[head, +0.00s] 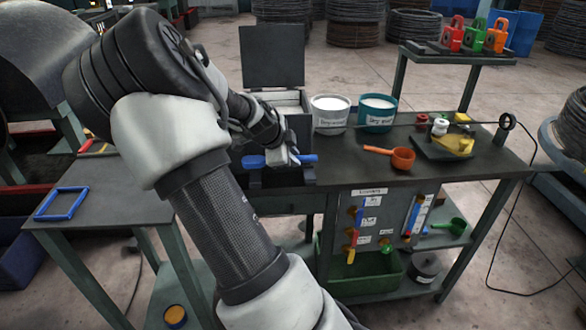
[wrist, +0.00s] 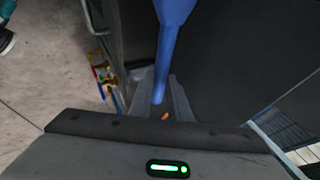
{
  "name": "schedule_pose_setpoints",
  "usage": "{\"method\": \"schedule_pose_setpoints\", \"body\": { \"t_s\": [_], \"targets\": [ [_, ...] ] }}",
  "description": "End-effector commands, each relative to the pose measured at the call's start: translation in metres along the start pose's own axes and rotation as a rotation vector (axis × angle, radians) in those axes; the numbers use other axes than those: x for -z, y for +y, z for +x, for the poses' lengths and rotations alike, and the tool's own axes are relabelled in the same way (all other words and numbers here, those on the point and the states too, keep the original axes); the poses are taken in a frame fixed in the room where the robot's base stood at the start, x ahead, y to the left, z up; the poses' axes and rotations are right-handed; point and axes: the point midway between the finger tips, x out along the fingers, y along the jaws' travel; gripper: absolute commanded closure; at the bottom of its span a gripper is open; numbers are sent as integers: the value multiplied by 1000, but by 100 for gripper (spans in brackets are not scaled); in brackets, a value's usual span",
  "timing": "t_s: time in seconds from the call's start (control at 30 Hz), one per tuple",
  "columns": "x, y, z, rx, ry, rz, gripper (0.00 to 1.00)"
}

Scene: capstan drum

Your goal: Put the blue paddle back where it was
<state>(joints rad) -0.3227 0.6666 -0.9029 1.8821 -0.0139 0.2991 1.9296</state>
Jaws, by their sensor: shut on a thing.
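The blue paddle (head: 255,161) lies roughly level across my gripper (head: 290,158), in front of the box at the workbench's left end. Its other end shows to the right of the fingers. In the wrist view, the blue paddle (wrist: 172,45) runs up from between the fingers of my gripper (wrist: 160,100), its wider part at the top edge. My gripper is shut on it. My arm hides part of the bench's left side. I cannot tell whether the paddle touches anything below.
Behind my gripper stands a grey box with its lid (head: 272,56) raised. A white bucket (head: 330,114) and a teal bucket (head: 377,112) stand right of it. An orange scoop (head: 401,158) lies in front of them. A blue frame (head: 61,204) lies on the left table.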

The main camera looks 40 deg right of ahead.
Motion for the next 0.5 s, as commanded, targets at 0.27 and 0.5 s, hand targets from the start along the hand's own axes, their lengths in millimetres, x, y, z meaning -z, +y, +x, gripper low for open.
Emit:
{"method": "schedule_pose_setpoints", "body": {
  "t_s": [0.27,0.5],
  "targets": [
    [-11,22,28,-3,2,-3,100],
    [-12,23,30,0,0,0,100]
  ]
}}
